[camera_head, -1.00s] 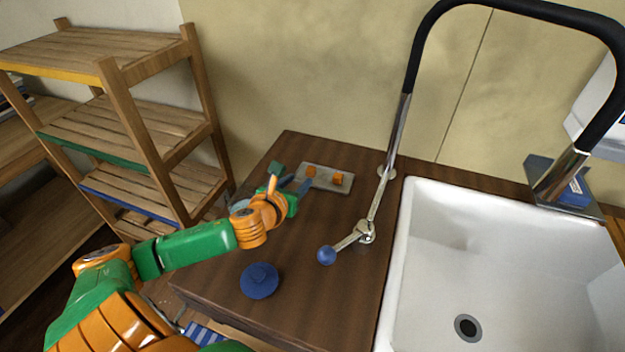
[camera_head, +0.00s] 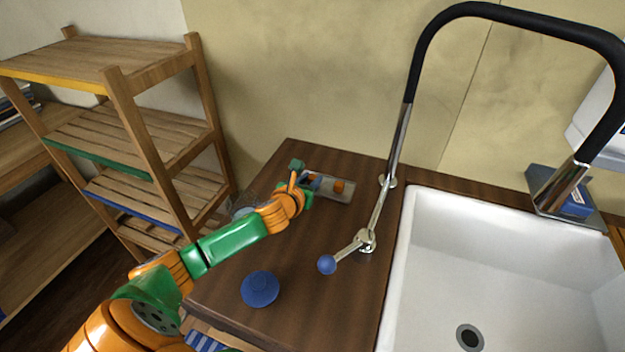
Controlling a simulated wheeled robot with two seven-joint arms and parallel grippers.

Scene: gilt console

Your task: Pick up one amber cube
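Two amber cubes sit on a small grey tray (camera_head: 341,196) at the back of the dark wooden counter. The right-hand amber cube (camera_head: 339,186) stands clear. My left arm reaches in from the lower left. My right gripper is not in view.
A blue round object (camera_head: 260,289) lies on the front of the counter. A chrome faucet with a lever and blue knob (camera_head: 327,265) stands right of the tray, beside a white sink (camera_head: 480,270). A wooden shelf (camera_head: 130,130) stands at the left.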

